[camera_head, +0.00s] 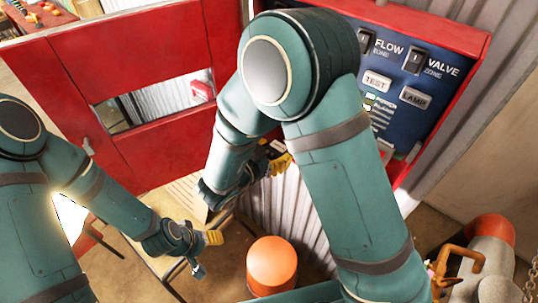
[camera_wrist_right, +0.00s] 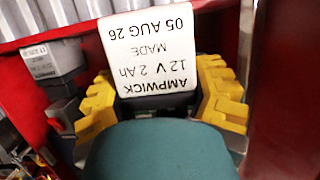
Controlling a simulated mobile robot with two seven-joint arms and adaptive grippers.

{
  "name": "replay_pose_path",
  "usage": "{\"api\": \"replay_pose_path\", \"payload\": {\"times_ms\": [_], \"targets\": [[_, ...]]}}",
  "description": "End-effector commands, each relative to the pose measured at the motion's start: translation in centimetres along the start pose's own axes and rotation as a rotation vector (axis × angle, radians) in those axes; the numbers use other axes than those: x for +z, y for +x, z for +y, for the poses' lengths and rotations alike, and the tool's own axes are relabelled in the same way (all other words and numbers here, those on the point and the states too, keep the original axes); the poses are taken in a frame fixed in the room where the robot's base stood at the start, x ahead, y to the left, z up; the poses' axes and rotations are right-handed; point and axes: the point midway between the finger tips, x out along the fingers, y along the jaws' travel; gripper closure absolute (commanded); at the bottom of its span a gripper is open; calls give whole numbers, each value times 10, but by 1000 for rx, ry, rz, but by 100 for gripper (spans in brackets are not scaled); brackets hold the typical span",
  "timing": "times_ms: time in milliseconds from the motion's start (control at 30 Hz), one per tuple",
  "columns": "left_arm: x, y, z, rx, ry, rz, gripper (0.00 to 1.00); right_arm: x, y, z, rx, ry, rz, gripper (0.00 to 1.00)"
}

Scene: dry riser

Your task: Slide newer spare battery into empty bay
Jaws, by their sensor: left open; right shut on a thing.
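A dark battery with a white label (camera_wrist_right: 150,48) shows in the right wrist view; the label reads upside down AMPWICK, 12 V 2 Ah, MADE 05 AUG 26. My right gripper (camera_wrist_right: 162,88) is shut on it, a yellow finger on each side. In the head view my right gripper (camera_head: 277,163) is mostly hidden behind my right arm, left of the red cabinet with its blue panel (camera_head: 400,75). The empty bay cannot be made out. My left gripper (camera_head: 206,254) is open and empty, low near a light-topped table.
A grey block with a small label (camera_wrist_right: 50,62) sits left of the held battery. A red door (camera_head: 130,55) with a window stands at the left. An orange-topped post (camera_head: 272,264) stands below my right gripper. An orange-and-grey cylinder (camera_head: 488,255) is at lower right.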

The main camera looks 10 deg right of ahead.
Motion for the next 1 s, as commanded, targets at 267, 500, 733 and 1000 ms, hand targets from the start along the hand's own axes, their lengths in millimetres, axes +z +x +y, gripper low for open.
{"api": "replay_pose_path", "payload": {"times_ms": [267, 500, 733, 1000], "targets": [[-1, -4, 1, 1, 0, 1, 38, -8, 20, 0, 1, 2, 2, 88], [-1, -5, 2, 1, 0, 1, 38, -10, 29, 0, 1, 2, 2, 88], [-1, -5, 2, 1, 0, 1, 38, -10, 30, 0, 0, 2, 2, 88], [-1, -5, 2, 1, 0, 1, 38, -10, 30, 0, 0, 2, 2, 88]]}}
